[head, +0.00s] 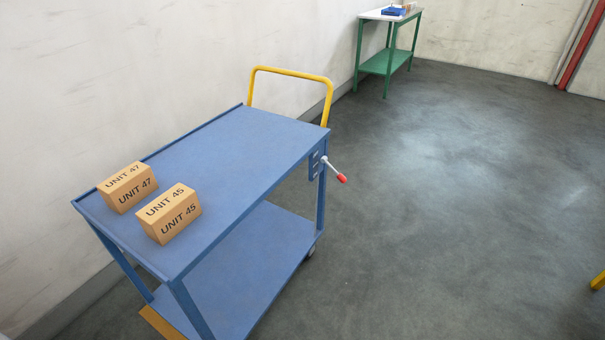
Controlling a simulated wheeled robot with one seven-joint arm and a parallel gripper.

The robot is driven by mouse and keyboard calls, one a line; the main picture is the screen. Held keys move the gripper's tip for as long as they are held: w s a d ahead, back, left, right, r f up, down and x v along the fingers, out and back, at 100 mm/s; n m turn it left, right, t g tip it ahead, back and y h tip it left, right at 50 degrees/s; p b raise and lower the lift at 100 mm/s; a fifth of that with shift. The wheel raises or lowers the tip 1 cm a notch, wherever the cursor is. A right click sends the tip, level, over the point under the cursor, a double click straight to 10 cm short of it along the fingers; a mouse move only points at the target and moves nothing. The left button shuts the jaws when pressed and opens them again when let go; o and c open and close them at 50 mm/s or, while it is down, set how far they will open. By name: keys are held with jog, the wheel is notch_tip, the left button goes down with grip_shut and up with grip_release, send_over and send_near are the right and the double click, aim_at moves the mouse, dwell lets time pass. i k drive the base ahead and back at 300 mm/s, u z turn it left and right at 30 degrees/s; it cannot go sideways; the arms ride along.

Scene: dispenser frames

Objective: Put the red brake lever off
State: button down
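The brake lever (334,170) is a short metal rod with a red knob (342,178) at its end. It is mounted on a small blue plate (315,164) at the right far corner of the blue cart (250,140). The lever sticks out to the right and slopes slightly downward. The markings on the plate are too small to read. My gripper is not in view.
Two cardboard boxes, UNIT 47 (127,187) and UNIT 45 (169,213), stand on the cart's top. A yellow handle (290,74) rises at its far end. A green table (388,55) stands behind. The floor right of the cart is clear; a yellow piece (598,281) shows at the right edge.

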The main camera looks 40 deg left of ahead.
aim_at(342, 180)
jog(key=u, duration=0.65)
jog(key=i, duration=1)
jog(key=u, duration=0.65)
